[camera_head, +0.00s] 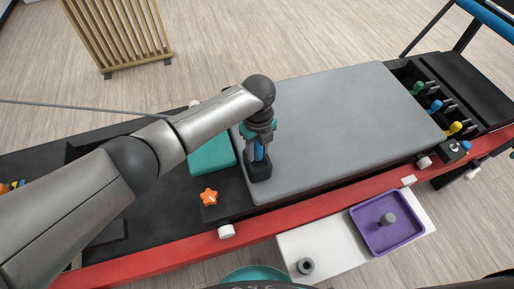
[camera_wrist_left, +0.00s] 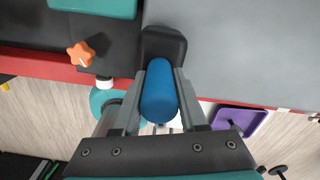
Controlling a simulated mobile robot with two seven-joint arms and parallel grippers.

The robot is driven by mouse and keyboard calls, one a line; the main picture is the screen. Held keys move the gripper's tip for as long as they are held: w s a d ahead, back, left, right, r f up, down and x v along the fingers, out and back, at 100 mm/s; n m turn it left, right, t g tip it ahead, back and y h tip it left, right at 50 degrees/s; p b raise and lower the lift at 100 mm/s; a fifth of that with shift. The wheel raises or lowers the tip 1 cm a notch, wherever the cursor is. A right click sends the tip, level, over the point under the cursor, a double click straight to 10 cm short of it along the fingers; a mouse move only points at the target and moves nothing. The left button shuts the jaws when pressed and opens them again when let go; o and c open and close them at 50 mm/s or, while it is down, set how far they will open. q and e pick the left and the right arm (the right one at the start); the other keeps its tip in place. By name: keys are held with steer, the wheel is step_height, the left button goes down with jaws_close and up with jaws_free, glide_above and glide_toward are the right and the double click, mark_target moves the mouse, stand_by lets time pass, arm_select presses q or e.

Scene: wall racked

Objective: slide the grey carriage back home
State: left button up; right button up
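The grey carriage (camera_head: 335,125) is a large flat pad on the red-sided frame; part of it also shows in the wrist view (camera_wrist_left: 245,45). A blue post (camera_wrist_left: 158,92) stands in a black block (camera_head: 259,172) at the carriage's near-left corner. My left gripper (camera_head: 258,150) reaches down over this post. In the wrist view its two fingers (camera_wrist_left: 158,98) lie along both sides of the blue post, apparently touching it. My right gripper is not in view.
The red rail (camera_head: 310,203) runs along the near side. An orange star knob (camera_head: 209,197) and a teal pad (camera_head: 212,153) sit left of the carriage. Coloured knobs (camera_head: 435,106) stand at the right end. A purple tray (camera_head: 362,240) lies on a white surface in front.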

arm_select(q)
steer(key=o, duration=0.4)
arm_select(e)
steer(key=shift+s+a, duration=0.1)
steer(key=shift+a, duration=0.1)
arm_select(q)
steer(key=shift+w+r, duration=0.1)
steer(key=shift+r, duration=0.35)
step_height(320, 180, up, 13)
steer(key=p, duration=0.4)
steer(key=shift+r+p, duration=0.2)
steer(key=shift+p, duration=0.2)
steer(key=shift+r, duration=0.45)
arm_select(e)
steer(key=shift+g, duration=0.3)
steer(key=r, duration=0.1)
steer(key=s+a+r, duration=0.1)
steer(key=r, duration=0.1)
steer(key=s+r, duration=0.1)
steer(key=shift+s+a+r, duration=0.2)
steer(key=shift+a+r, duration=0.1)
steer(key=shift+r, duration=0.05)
